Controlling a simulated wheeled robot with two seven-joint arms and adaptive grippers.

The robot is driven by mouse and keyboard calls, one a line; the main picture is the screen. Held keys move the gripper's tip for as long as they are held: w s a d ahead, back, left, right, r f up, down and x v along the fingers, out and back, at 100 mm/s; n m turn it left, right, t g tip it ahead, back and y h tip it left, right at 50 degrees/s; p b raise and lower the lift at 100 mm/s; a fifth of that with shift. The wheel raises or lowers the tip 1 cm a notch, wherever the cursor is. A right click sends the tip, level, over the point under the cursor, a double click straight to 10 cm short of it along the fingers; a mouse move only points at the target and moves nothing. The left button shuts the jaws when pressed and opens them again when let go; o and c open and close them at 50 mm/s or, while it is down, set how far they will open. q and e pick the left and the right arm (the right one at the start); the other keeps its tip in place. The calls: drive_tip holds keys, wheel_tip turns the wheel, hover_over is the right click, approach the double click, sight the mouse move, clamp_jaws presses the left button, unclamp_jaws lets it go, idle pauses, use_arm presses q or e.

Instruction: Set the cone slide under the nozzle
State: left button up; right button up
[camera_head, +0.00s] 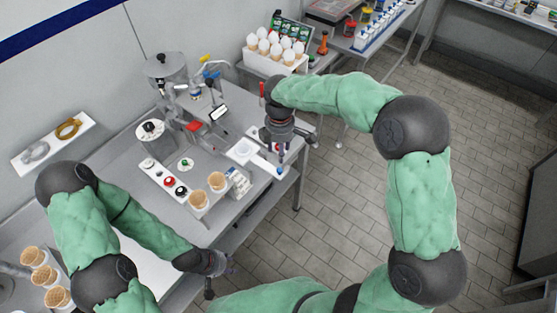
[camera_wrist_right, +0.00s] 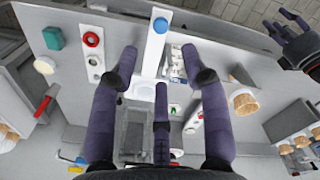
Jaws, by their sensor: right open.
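The cone slide (camera_head: 262,160) is a white bar with a blue end and a pale round cup, at the right edge of the steel table. In the right wrist view the slide (camera_wrist_right: 154,52) runs between my fingers, its blue end beyond them. My right gripper (camera_head: 278,150) is above the slide, open with fingers spread; whether it touches the bar cannot be told. The dispensing machine (camera_head: 198,118) stands behind and left of the slide; I cannot make out its nozzle clearly. My left gripper (camera_head: 214,267) is open and empty past the table's front edge.
A white egg-like-topped cone rack (camera_head: 272,60) stands behind. A grey canister (camera_head: 165,67) is at the back wall. Tiled floor (camera_head: 335,200) lies open to the right.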

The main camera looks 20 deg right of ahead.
sight(279, 169)
wheel_tip(279, 169, down, 10)
drive_tip(key=shift+f+b, duration=0.1)
drive_tip(key=shift+b, duration=0.3)
clamp_jaws()
